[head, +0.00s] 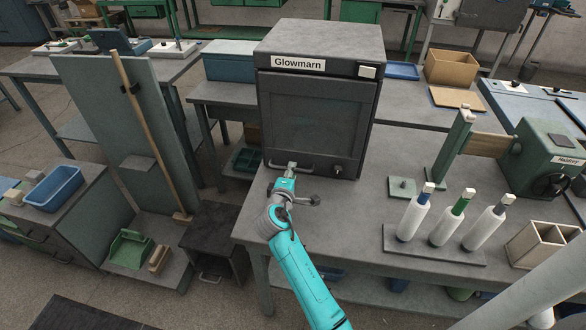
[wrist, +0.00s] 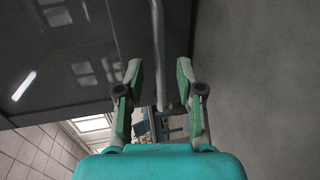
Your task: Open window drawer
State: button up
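The grey cabinet marked "Glowmarn" (head: 320,60) stands on the workbench. Its front holds a dark window panel (head: 312,120), which looks closed. A pale bar handle (head: 307,173) runs along the lower front. My gripper (head: 291,166) is at the left part of this handle in the head view. In the wrist view my gripper (wrist: 160,80) is open, with its two fingers apart on either side of a bar (wrist: 158,45), apparently the handle. I cannot tell whether either finger touches it. The glossy dark front (wrist: 60,60) fills the left of the wrist view.
A round dark knob (head: 337,170) sits right of the handle. The workbench (head: 330,225) is bare in front of the cabinet.

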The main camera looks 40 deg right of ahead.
jog(key=shift+x, duration=1.5)
grip_shut()
